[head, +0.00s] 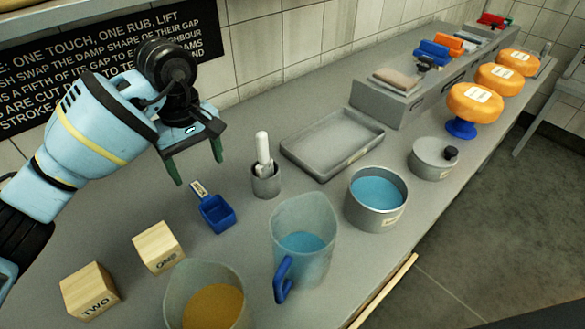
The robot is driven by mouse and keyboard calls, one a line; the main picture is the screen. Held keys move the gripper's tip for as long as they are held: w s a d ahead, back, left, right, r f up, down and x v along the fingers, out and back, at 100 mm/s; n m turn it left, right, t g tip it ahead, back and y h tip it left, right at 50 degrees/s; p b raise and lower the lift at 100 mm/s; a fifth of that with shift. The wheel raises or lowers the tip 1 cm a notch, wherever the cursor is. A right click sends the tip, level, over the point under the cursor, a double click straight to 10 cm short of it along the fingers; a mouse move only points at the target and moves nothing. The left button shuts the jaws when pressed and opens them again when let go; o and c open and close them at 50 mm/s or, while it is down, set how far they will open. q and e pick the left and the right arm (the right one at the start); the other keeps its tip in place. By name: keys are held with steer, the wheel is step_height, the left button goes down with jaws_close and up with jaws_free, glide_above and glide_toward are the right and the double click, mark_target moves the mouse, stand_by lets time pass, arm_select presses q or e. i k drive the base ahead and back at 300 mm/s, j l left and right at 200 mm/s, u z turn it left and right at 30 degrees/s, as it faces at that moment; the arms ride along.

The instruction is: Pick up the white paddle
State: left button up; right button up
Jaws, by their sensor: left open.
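A white paddle (263,150) stands nearly upright in a small grey cup (266,184) on the counter; its lower end is hidden inside the cup. My left gripper (198,170) is open and empty, to the left of the paddle and apart from it. Its two green fingers point down, above a blue scoop (217,213). My right gripper is not in view.
A grey tray (333,142) lies right of the cup. A jug (302,240) and a pot (376,198), both with blue liquid, stand in front. Wooden blocks (158,247) are at lower left. Orange cheese wheels (475,103) stand along the right.

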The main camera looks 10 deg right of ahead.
mark_target(264, 170)
steer(key=k+l, duration=0.1)
steer(key=l, duration=0.65)
steer(key=k+l, duration=0.1)
steer(key=l, duration=1.35)
steer(key=k, duration=0.05)
